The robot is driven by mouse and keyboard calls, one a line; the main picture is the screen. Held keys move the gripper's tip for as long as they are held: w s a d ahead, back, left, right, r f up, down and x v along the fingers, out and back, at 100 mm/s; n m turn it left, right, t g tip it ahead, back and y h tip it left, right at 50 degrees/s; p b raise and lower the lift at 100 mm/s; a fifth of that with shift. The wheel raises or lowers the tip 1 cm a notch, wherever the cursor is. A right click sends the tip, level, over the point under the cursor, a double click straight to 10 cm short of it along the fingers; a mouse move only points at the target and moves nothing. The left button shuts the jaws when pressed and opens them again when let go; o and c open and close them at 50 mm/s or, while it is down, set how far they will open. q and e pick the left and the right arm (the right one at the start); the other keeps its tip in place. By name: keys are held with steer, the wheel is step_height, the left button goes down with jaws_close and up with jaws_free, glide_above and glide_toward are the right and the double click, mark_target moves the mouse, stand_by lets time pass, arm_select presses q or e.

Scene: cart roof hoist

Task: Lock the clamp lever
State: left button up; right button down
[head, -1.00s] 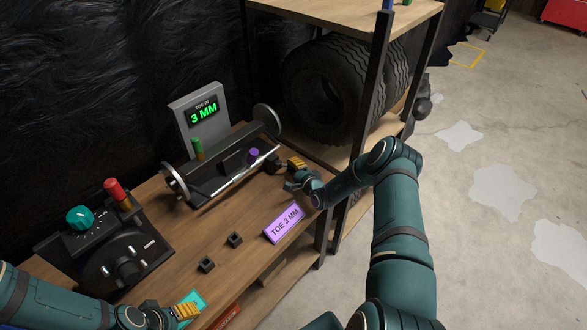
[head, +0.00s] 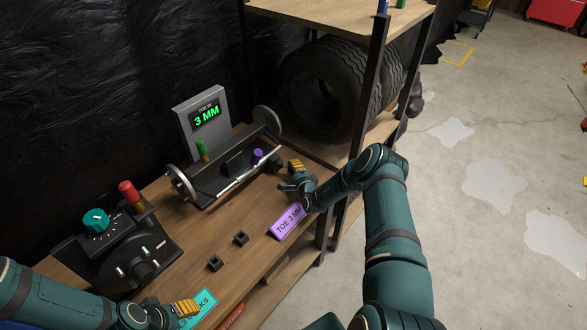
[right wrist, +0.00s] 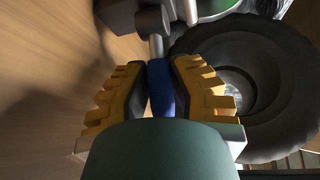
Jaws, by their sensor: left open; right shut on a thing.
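My right gripper (head: 288,172) is beside the right end of a dark alignment bench (head: 218,178) with a silver rod. In the right wrist view its yellow-backed fingers (right wrist: 160,75) are shut on a blue piece (right wrist: 160,90). I cannot tell for sure whether this blue piece is the clamp lever. A purple knob (head: 258,154) sits near the rod, and a green handle (head: 201,148) stands upright at the bench's back. My left gripper (head: 184,307) is open and empty at the front left, by a cyan card (head: 203,304).
A gauge box (head: 203,121) reads 3 MM. A control box (head: 118,245) with a teal knob and a red handle (head: 129,191) stands at left. Two black blocks (head: 215,262) and a purple TOE 3 MM card (head: 287,222) lie in front. A shelf post (head: 370,95) and tyres (head: 325,85) stand close behind.

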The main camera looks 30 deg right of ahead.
steer(key=c, duration=0.8)
jaws_free()
steer(key=v, duration=1.2)
steer(key=shift+c, duration=0.3)
